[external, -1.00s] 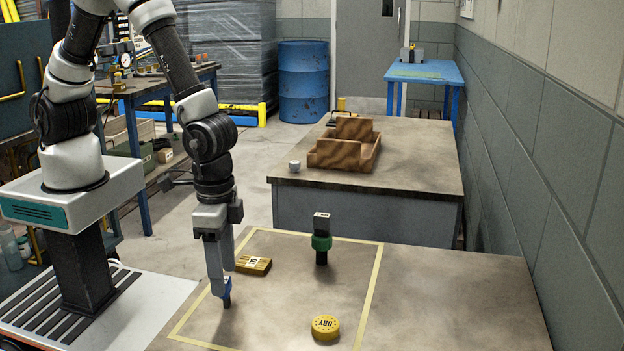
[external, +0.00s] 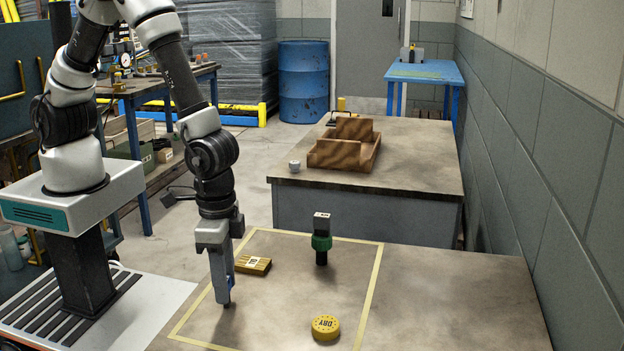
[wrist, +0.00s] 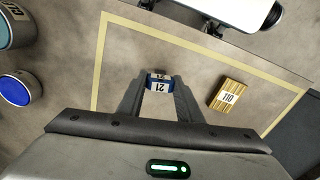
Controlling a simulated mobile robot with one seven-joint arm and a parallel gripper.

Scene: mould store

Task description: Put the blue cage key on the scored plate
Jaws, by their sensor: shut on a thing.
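My gripper (wrist: 159,90) is shut on the blue cage key (wrist: 158,84), a blue piece with a white label reading 21. In the external view my gripper (external: 227,300) points down inside the taped area, and a finger hides most of the key. I cannot tell whether the key touches the table. A flat yellow-brown grooved piece with a white label, which fits the scored plate (external: 253,265), lies behind and to the right of my gripper. It shows right of my fingers in the wrist view (wrist: 228,95), apart from the key.
A green-collared black piece (external: 321,243) stands upright, and a yellow disc marked DRY (external: 325,327) lies near the front tape. In the wrist view, a blue-topped round thing (wrist: 15,90) and a teal one (wrist: 14,30) stand outside the tape. The table's right side is clear.

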